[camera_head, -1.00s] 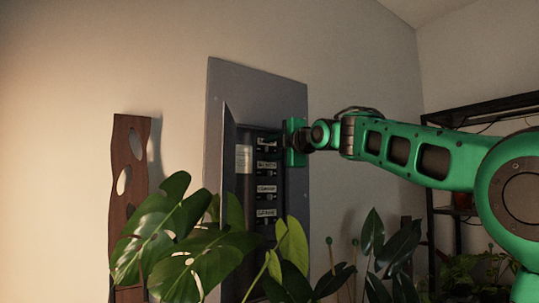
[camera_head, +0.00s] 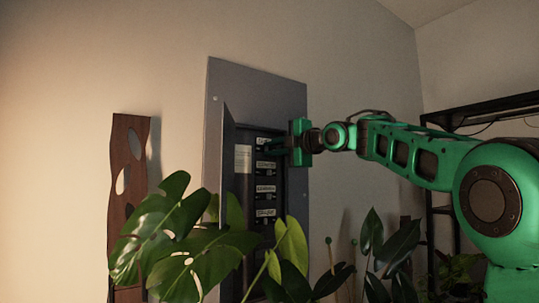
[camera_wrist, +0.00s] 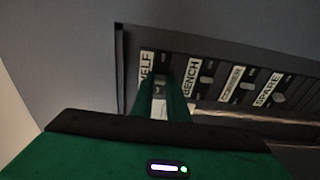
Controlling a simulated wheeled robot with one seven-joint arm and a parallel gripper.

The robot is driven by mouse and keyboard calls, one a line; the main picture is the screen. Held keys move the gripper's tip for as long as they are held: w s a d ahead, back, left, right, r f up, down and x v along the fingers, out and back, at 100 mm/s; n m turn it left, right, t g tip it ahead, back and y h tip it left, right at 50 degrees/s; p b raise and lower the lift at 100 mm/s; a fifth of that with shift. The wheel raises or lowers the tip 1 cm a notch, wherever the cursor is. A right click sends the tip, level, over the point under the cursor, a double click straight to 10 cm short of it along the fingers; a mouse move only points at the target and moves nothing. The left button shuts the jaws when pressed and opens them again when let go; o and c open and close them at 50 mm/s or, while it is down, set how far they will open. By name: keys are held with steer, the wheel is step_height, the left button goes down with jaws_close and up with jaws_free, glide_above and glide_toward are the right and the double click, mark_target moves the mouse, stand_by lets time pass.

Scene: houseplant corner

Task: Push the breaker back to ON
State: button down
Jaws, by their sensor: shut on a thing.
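The breaker panel (camera_head: 280,93) is a grey box on the wall with its door (camera_head: 228,150) swung open to the left. Inside is a column of dark breakers with white labels. My gripper (camera_head: 270,147) reaches in from the right at the top breaker. In the wrist view, my green fingers (camera_wrist: 172,92) are close together on the breaker lever (camera_wrist: 159,88) under the label ending in "ELF" (camera_wrist: 147,66). The fingers hide most of that breaker, and I cannot tell its position. The neighbouring breakers are labelled BENCH (camera_wrist: 190,76) and SPARE (camera_wrist: 267,90); the label between is hard to read.
A large-leaved plant (camera_head: 185,240) stands in front of the panel's lower part. More plants (camera_head: 380,255) and a dark shelf rack (camera_head: 480,112) are at the right. A wooden wall piece (camera_head: 128,165) is at the left. The wall above the panel is clear.

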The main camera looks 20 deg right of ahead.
steer(key=shift+w+d+f+n+g+y, duration=0.15)
steer(key=shift+d+n+g+y, duration=0.1)
steer(key=shift+n+g+y, duration=0.4)
steer(key=shift+w+d+n+g+y, duration=0.1)
steer(key=shift+d+n+g+y, duration=0.2)
steer(key=shift+n+y, duration=0.35)
steer(key=shift+w+d+f+n+g+y, duration=0.2)
steer(key=shift+n+g+y, duration=0.25)
steer(key=shift+y, duration=0.45)
steer(key=shift+d+r+n+g+y, duration=0.1)
steer(key=shift+r+n+g+y, duration=0.05)
steer(key=shift+n+g+y, duration=0.2)
steer(key=c, duration=1.7)
jaws_free()
steer(key=shift+r, duration=0.1)
steer(key=shift+s, duration=0.1)
steer(key=v, duration=1)
steer(key=shift+s+d, duration=0.15)
steer(key=shift+d, duration=0.1)
